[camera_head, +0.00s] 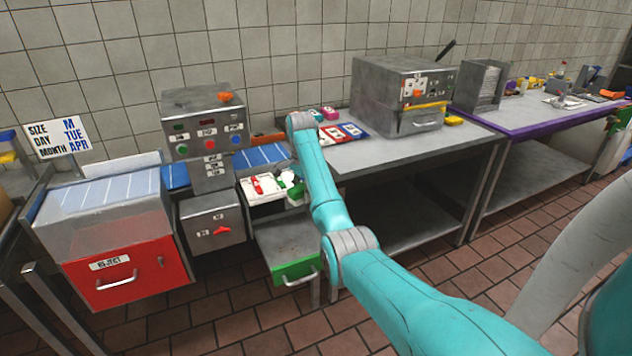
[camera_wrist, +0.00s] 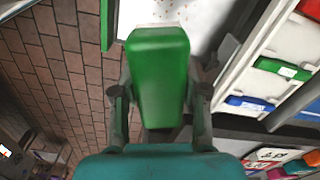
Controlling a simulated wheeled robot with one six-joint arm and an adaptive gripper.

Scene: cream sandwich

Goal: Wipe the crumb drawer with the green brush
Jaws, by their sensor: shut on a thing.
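My gripper (camera_wrist: 160,100) is shut on the green brush (camera_wrist: 158,65); in the wrist view the brush's green block stands between the two fingers. In the head view the brush (camera_head: 296,190) shows in part beside my teal arm, right of the white tool tray. The crumb drawer (camera_head: 297,268) has a green front and is pulled out, below and in front of the brush. Whether the brush touches that floor cannot be told.
The white tool tray (camera_head: 262,187) holds red and green tools; in the wrist view it (camera_wrist: 250,75) lies close on the right. A red reject bin (camera_head: 128,275) and a grey control box (camera_head: 211,222) stand left. A steel table (camera_head: 400,150) with a grey machine (camera_head: 400,95) stands right.

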